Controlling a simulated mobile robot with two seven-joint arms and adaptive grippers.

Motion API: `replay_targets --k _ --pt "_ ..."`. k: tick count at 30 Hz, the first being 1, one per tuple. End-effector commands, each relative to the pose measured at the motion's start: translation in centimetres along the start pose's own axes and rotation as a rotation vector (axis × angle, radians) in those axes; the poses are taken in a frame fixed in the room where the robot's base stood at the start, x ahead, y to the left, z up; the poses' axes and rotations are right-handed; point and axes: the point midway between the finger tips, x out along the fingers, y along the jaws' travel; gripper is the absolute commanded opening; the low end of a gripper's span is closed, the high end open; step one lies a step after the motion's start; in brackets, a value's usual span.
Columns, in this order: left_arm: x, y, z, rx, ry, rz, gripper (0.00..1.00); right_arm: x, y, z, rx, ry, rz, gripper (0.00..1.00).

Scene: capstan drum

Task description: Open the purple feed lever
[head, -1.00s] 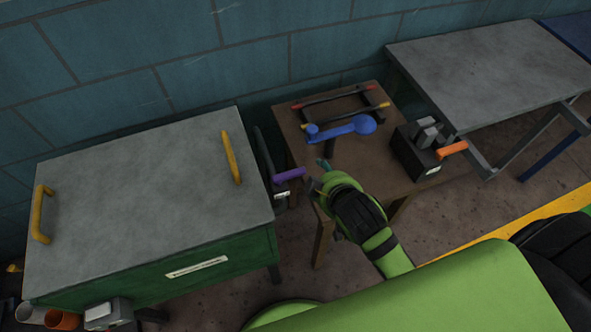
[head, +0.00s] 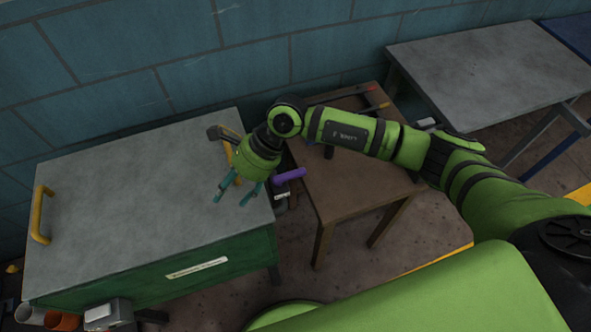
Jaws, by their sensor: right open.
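The purple feed lever (head: 290,175) sticks out to the right from the gap between the green cabinet and the brown wooden table. Its base is partly hidden behind my right gripper. My right gripper (head: 236,193) is over the right front part of the cabinet's grey top, to the left of the lever. Its teal fingers are apart, point down and to the left, and hold nothing. I cannot tell whether the gripper touches the lever. My left gripper is not in view.
The wooden table (head: 345,195) stands to the right, largely under my arm. A grey-topped table (head: 490,75) stands at the back right.

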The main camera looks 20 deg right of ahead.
Motion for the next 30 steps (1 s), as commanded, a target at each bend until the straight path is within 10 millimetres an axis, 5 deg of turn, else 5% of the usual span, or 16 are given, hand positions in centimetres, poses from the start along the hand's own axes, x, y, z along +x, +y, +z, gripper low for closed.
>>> replay_targets --k 3,7,11,30 --pt "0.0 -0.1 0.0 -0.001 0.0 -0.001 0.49 -3.4 -3.7 -7.5 -0.081 0.353 -0.055 0.57" --pt "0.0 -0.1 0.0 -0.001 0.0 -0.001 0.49 -7.0 -5.7 -12.0 -0.104 0.585 -0.08 0.57" --pt "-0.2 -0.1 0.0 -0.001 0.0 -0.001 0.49 -8.1 -6.3 -13.6 -0.106 0.664 -0.084 0.57" --pt "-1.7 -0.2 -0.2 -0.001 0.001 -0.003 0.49 -2.7 -7.0 -17.6 -0.107 0.661 -0.083 0.57"
